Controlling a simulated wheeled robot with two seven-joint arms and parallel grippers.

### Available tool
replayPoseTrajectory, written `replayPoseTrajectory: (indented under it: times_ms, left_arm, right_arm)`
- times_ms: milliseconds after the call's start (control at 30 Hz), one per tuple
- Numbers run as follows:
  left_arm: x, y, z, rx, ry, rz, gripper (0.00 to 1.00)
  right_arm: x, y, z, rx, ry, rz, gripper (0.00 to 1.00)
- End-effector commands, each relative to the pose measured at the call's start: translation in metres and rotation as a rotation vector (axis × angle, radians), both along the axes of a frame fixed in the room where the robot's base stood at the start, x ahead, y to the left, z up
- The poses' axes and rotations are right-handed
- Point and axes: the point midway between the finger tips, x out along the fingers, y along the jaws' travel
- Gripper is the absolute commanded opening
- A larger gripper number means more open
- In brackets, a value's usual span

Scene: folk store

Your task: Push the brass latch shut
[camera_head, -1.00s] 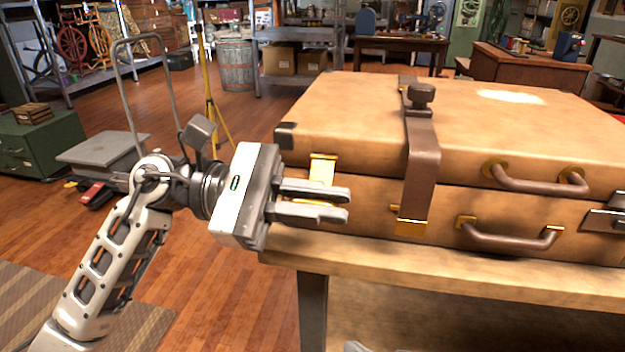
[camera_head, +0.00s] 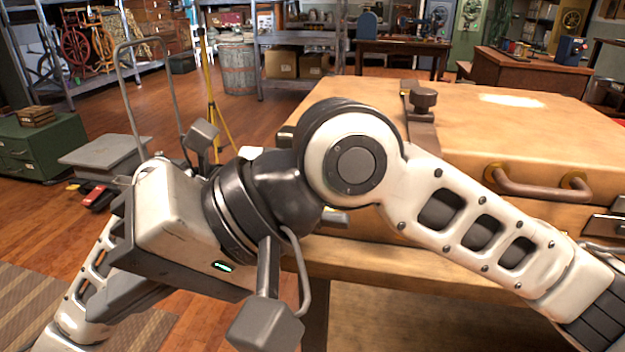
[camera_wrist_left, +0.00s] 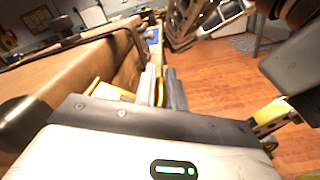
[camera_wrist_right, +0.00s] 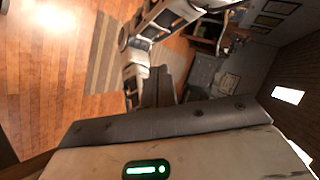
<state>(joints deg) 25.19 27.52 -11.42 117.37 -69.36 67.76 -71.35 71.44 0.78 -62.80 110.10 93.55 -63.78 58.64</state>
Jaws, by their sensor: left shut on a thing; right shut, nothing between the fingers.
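The tan case lies flat on the wooden bench in the head view, its lid (camera_head: 510,125) down on its lower half. The brass latch (camera_wrist_left: 108,90) shows in the left wrist view, close beside my left fingers; my right arm hides it in the head view. My left gripper (camera_wrist_left: 170,90) is shut on a narrow brass part, seemingly of the latch, at the case front. In the head view only a bit of its fingers (camera_head: 335,218) shows. My right gripper (camera_head: 105,295) is shut and empty at lower left, away from the case. Its fingers also show in its wrist view (camera_wrist_right: 160,85).
The bench edge (camera_head: 370,267) runs below the case.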

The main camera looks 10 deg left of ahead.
Motion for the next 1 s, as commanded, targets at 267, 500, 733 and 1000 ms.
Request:
replayPoseTrajectory:
  times_ms: [267, 500, 733, 1000]
  left_arm:
    - [-0.003, -0.001, -0.004, 0.006, 0.009, -0.012, 0.00]
    - [-0.003, -0.001, -0.004, 0.006, 0.009, -0.012, 0.00]
    - [-0.003, -0.001, -0.004, 0.006, 0.009, -0.012, 0.00]
    - [-0.003, -0.001, -0.004, 0.006, 0.009, -0.012, 0.00]
  right_arm:
    - [0.049, -0.036, 0.032, -0.454, -0.224, -0.257, 0.00]
    - [0.074, -0.079, 0.094, -0.722, -0.392, -0.616, 0.00]
    - [0.073, -0.107, 0.141, -0.824, -0.480, -0.874, 0.00]
    - [0.078, -0.114, 0.140, -0.845, -0.497, -0.940, 0.00]
